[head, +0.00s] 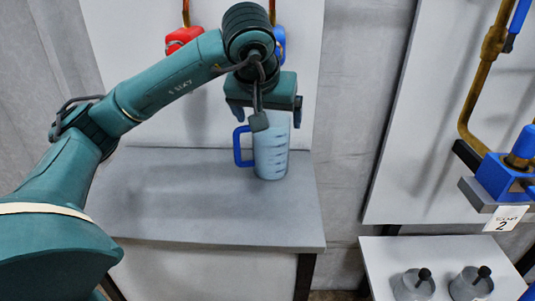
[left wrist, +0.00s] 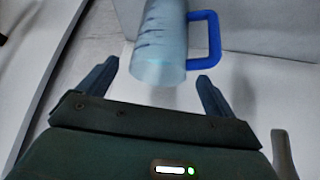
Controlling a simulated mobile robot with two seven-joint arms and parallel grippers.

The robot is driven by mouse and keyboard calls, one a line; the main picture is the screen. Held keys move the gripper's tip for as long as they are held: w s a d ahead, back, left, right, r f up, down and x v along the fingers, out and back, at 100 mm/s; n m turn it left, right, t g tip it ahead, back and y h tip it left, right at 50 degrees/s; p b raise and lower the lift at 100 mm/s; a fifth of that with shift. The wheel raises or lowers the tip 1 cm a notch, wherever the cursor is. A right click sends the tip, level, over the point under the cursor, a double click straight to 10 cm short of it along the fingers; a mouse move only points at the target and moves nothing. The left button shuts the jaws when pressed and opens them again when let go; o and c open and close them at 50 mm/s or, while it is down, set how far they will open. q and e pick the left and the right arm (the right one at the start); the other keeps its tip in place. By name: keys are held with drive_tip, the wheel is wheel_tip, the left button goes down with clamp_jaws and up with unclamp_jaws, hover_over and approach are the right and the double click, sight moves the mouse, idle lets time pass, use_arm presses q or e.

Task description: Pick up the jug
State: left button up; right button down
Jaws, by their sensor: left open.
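The jug (head: 271,152) is pale translucent blue with dark level marks and a bright blue handle on its left side in the head view. It stands upright near the right side of a grey table. My left gripper (head: 268,115) is above the jug, pointing down, and hides the jug's top. In the left wrist view, the jug (left wrist: 162,45) appears between and beyond the open fingers of my left gripper (left wrist: 157,85), with its handle to the right. The fingers look apart from the jug, with no clear contact. My right gripper is in neither view.
The grey table (head: 180,210) is otherwise clear. Red (head: 183,39) and blue (head: 279,42) fittings on pipes are on the panel behind my arm. At right are a brass pipe (head: 468,110), a blue valve block (head: 497,178) and two grey weights with black knobs (head: 413,287) on a lower white shelf.

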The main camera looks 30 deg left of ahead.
sight(262, 148)
use_arm(q)
drive_tip(key=b+x, duration=0.1)
drive_tip(key=x, duration=0.4)
drive_tip(key=shift+f, duration=0.15)
drive_tip(key=c, duration=1.8)
clamp_jaws()
drive_tip(key=shift+r, duration=0.25)
